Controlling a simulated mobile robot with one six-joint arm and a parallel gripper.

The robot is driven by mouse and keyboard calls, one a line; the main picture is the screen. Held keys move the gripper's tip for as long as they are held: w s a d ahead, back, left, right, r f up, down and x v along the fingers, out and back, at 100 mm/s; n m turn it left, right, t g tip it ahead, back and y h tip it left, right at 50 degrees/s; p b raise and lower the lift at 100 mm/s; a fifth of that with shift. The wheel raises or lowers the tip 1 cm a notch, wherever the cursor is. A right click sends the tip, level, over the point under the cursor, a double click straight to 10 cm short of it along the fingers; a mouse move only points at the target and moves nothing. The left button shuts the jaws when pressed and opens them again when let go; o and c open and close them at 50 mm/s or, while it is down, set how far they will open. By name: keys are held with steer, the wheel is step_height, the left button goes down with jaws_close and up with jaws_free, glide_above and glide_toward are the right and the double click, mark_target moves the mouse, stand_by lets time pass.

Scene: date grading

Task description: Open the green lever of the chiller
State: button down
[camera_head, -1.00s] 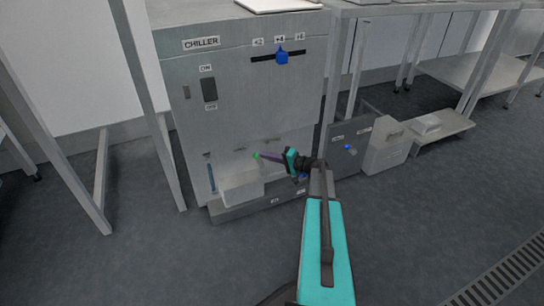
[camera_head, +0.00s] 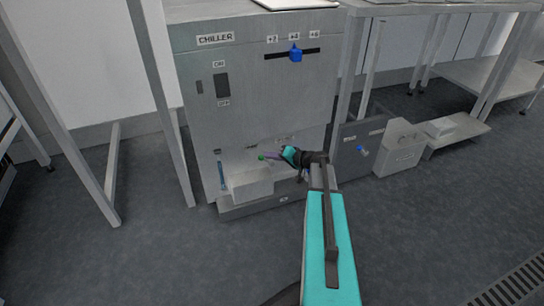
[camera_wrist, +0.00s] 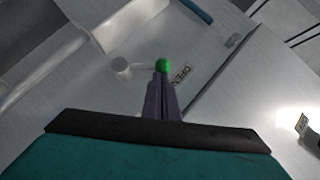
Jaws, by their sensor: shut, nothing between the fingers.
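The chiller (camera_head: 255,100) is a grey metal cabinet left of centre in the head view. The green lever shows as a small green knob (camera_head: 262,157) low on its front. In the wrist view the green knob (camera_wrist: 163,66) sits right at the tips of my gripper, with a sign reading "OPEN" (camera_wrist: 182,75) just right of it. My gripper (camera_wrist: 163,84) has its dark purple fingers closed together with nothing between them. The fingertips meet the knob in the picture; I cannot tell whether they touch it.
A pale box (camera_head: 250,184) juts from the chiller's base below the knob. A blue slider (camera_head: 295,54) is higher on the front. A grey panel with a blue knob (camera_head: 361,149) and a light box (camera_head: 400,150) stand to the right. Table legs flank the chiller.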

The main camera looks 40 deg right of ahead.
steer(key=w+d+p+v, duration=0.1)
steer(key=d+p+v, duration=0.1)
steer(key=v, duration=1.1)
steer(key=shift+d+r+p, duration=0.25)
steer(key=shift+r+p, duration=0.1)
steer(key=shift+p, duration=0.4)
steer(key=shift+w+a, duration=0.1)
steer(key=shift+w, duration=0.1)
